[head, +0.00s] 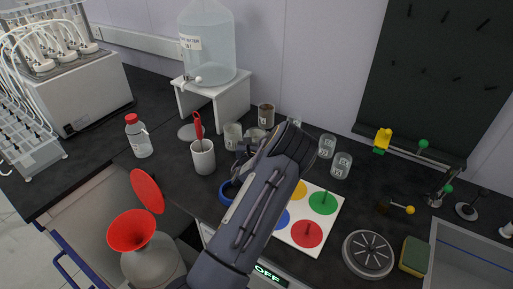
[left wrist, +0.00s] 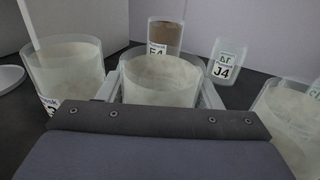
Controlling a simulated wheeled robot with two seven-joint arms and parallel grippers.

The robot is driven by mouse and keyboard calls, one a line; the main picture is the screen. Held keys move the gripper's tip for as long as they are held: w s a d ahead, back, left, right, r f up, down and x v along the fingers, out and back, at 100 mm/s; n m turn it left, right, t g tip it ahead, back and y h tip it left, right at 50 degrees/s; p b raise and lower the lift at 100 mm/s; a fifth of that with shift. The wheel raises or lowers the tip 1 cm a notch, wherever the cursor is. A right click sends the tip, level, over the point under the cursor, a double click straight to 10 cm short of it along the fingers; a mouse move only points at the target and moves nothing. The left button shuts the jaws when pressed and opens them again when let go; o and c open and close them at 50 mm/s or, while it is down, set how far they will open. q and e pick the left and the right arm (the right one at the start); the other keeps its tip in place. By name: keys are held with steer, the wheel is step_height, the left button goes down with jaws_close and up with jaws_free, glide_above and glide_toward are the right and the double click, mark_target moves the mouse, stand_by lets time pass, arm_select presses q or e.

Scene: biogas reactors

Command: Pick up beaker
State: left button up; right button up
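My left gripper (head: 257,143) is low over the black bench, among a cluster of small beakers. In the left wrist view its fingers (left wrist: 160,92) stand on either side of a clear beaker (left wrist: 163,75) with pale contents. The finger gaps look very small, and I cannot tell whether the fingers press on it. The dark gripper body hides the beaker's lower part. In the head view this beaker (head: 255,133) is partly hidden by the gripper. Another pale beaker (left wrist: 65,70) stands close on the left, and one (left wrist: 290,115) on the right. My right gripper is not in view.
A brown-filled beaker (head: 266,115) and a beaker labelled J4 (left wrist: 228,62) stand behind. A white cup with a red tool (head: 202,155) is to the left. A water tank (head: 208,45) on a white stand is behind. A colored-dot board (head: 325,225) lies to the right.

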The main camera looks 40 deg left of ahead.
arm_select(q)
steer(key=shift+c, duration=1.4)
steer(key=shift+r, duration=0.15)
steer(key=shift+r, duration=0.3)
step_height(320, 180, up, 2)
steer(key=shift+r, duration=0.1)
steer(key=s+d+r, duration=0.3)
steer(key=s+r, duration=0.8)
steer(key=s, duration=0.3)
step_height(320, 180, up, 11)
steer(key=p, duration=0.9)
steer(key=shift+w+d+p, duration=0.15)
steer(key=shift+w+p, duration=0.05)
steer(key=shift+p, duration=0.2)
steer(key=shift+f, duration=0.1)
